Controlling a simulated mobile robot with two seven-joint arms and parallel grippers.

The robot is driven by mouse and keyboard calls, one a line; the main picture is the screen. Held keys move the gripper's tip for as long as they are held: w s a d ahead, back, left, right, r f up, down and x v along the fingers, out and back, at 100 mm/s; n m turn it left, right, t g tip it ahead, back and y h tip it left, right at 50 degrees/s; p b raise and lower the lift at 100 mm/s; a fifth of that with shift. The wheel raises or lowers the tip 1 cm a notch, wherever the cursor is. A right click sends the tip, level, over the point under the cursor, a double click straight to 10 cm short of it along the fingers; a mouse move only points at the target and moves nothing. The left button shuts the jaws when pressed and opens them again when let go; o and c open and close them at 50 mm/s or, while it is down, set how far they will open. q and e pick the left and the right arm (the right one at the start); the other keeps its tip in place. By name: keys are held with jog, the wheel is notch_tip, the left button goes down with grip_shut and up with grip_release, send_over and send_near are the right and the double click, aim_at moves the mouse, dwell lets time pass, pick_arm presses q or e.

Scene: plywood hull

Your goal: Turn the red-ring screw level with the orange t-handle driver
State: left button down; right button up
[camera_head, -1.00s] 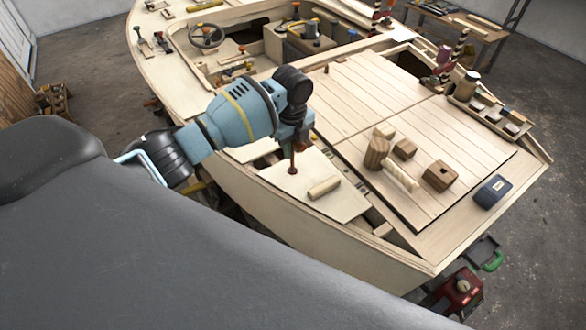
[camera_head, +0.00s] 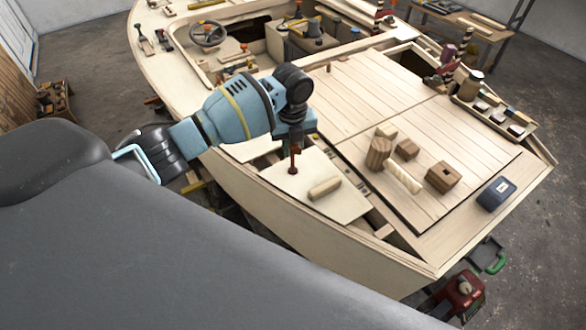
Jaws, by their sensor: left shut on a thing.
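My left gripper (camera_head: 295,133) points down over a pale plywood panel (camera_head: 325,207) on the near side of the hull. It is shut on the driver (camera_head: 294,153), whose reddish-orange shaft hangs upright below the jaws. The driver's T-handle is mostly hidden by the gripper. The shaft's tip ends at or just above the panel; I cannot tell whether it touches. I cannot make out the red-ring screw; the tip may cover it. My right gripper is not in view.
A wooden cylinder (camera_head: 326,188) lies on the panel, right of the driver. Wooden blocks (camera_head: 443,176) and a mallet-like piece (camera_head: 379,152) lie on the planked deck (camera_head: 400,110). A blue box (camera_head: 496,193) sits near the right edge. A parts tray (camera_head: 520,131) stands at far right.

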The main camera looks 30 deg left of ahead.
pick_arm(q)
jog(key=shift+r, duration=0.55)
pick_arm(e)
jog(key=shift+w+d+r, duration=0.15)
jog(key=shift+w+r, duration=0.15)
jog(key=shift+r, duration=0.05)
